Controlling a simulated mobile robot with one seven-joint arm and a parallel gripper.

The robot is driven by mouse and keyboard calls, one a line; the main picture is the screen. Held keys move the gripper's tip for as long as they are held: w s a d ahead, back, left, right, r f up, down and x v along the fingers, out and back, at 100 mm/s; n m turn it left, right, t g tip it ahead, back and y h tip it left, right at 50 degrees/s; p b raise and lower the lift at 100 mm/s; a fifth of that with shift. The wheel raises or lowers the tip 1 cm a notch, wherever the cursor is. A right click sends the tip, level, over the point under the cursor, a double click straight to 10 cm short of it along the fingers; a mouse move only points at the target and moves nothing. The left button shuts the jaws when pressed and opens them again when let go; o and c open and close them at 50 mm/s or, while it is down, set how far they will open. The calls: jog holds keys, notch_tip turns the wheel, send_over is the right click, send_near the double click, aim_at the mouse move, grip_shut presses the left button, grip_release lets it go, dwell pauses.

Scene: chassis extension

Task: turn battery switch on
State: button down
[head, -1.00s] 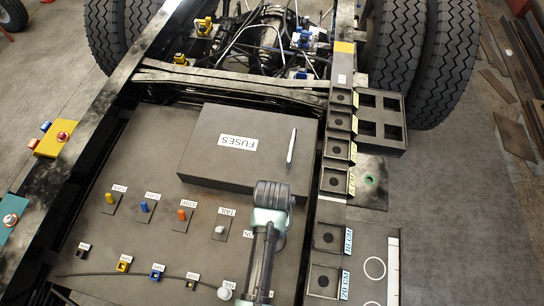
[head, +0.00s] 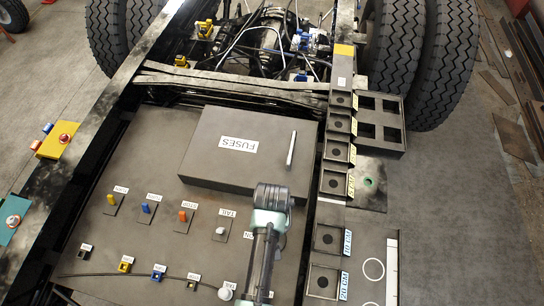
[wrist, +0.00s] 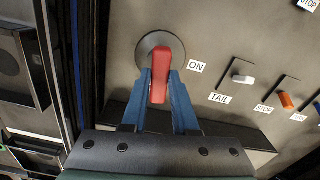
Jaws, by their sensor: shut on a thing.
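The battery switch has a red handle (wrist: 159,82) on a round dark base (wrist: 160,50), with an "ON" label (wrist: 196,67) to its right in the wrist view. The handle stands lengthwise in that picture, pointing toward my gripper. The two blue fingers of my gripper (wrist: 161,88) are shut on the handle, one on each side. In the head view my arm's end (head: 271,200) is over the lower right of the grey panel and hides the switch there.
The fuse box (head: 245,150) stands behind my gripper. A tail switch (head: 220,231) and an orange stop switch (head: 183,216) stick up to its left. A row of black square holders (head: 327,238) runs along the rail at the right.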

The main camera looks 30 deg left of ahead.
jog(key=n+p, duration=0.1)
jog(key=n, duration=0.3)
jog(key=shift+a+r+n+p, duration=0.1)
jog(key=shift+r+n+p, duration=0.05)
jog(key=shift+n+p, duration=0.2)
jog(key=n+p, duration=0.1)
jog(key=n, duration=0.2)
jog(key=shift+n, duration=0.25)
jog(key=n+p, duration=0.1)
jog(key=n, duration=0.3)
jog(key=shift+s+a, duration=0.1)
jog(key=shift+s+n+p, duration=0.1)
jog(key=shift+n+p, duration=0.4)
jog(key=shift+n, duration=1.3)
jog(key=c, duration=0.7)
grip_release()
notch_tip(320, 180, up, 13)
jog(key=shift+f+b, duration=0.1)
jog(key=shift+b, duration=0.55)
